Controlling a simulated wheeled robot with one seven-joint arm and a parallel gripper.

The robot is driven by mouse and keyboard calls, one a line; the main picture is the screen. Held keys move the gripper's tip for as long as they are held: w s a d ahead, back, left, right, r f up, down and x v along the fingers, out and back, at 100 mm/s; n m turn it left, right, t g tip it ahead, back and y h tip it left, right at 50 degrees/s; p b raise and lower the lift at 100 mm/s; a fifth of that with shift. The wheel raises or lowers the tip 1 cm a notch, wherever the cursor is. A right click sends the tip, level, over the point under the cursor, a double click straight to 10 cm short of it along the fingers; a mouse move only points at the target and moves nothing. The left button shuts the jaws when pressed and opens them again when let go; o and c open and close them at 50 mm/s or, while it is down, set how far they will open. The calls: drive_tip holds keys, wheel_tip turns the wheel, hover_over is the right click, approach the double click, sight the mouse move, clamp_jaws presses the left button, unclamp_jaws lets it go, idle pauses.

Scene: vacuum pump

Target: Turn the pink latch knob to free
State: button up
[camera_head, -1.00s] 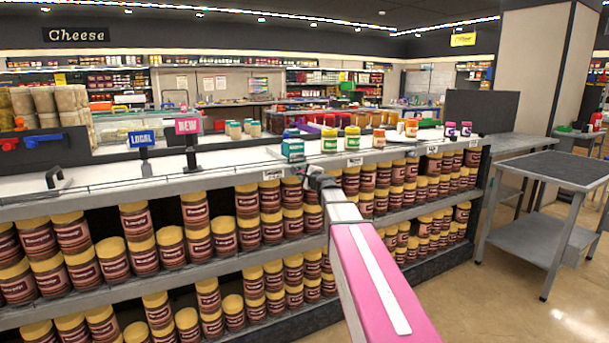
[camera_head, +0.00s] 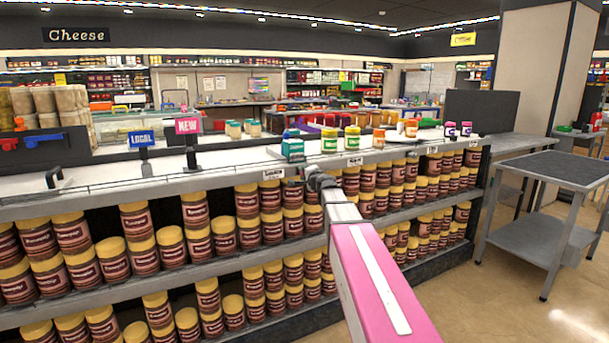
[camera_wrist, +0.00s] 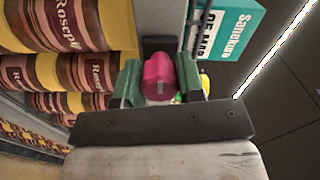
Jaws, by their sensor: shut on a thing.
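The pink latch knob (camera_wrist: 159,70) shows in the middle of the wrist view, with a small pale mark on its near side. My gripper (camera_wrist: 160,84) has a green finger on each side of the knob and is shut on it. A dark mounting piece (camera_wrist: 156,46) sits just behind the knob. In the head view my gripper (camera_head: 306,174) is small, at the front edge of the shelf unit, below the teal box. The knob cannot be made out there.
A teal box (camera_head: 292,148) stands on the counter above my gripper and shows close in the wrist view (camera_wrist: 228,28). Brown jars with yellow lids (camera_head: 248,201) fill the shelves beside my arm. A steel cart (camera_head: 547,220) stands right, with open floor around it.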

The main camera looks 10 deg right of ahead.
drive_tip(key=o, duration=0.9)
drive_tip(key=shift+s, duration=0.15)
drive_tip(key=v, duration=1)
drive_tip(key=shift+s+d, duration=0.1)
drive_tip(key=shift+s, duration=0.2)
